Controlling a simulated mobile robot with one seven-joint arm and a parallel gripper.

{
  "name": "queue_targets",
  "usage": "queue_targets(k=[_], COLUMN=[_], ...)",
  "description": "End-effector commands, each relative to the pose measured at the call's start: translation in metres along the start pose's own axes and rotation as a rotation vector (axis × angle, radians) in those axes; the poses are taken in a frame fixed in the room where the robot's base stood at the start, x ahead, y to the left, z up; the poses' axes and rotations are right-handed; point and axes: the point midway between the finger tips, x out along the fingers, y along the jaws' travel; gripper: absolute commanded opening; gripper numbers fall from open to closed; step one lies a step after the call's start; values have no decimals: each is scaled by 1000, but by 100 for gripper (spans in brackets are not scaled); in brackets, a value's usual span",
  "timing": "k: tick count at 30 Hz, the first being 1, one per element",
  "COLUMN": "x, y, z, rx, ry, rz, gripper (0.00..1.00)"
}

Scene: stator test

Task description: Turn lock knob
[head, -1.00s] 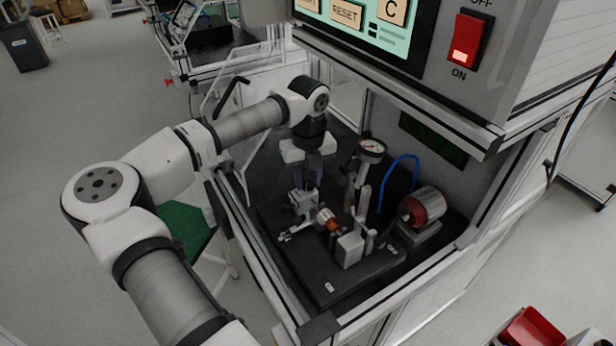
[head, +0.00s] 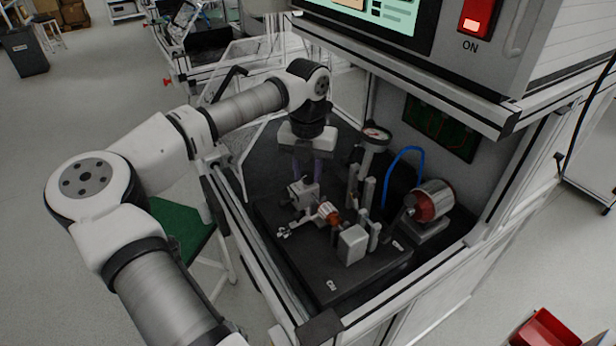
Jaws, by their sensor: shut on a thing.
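My gripper (head: 306,172) reaches down into the test cabinet, over the back left of the black base plate (head: 328,287). Its purple-tinted fingers point down at the grey metal fixture (head: 302,193). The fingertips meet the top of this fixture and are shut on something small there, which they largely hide. I cannot make out the lock knob's shape. An orange-and-silver cylindrical part (head: 328,214) lies to the right of the fixture, beside a pale block (head: 352,245).
A dial gauge (head: 375,135) on a post, a blue hose (head: 404,160) and a red-and-silver motor (head: 432,201) stand to the right. The cabinet's front rail (head: 380,303) and overhead control panel (head: 395,25) bound the space. The base plate's front is clear.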

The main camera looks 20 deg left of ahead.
Motion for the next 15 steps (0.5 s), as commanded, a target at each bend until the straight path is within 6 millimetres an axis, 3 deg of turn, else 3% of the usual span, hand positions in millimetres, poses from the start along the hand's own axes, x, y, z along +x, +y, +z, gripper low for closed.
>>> queue_targets(k=[15], x=[0], y=[1], z=[1], rx=[490], ry=[-4], rz=[0], gripper=[7])
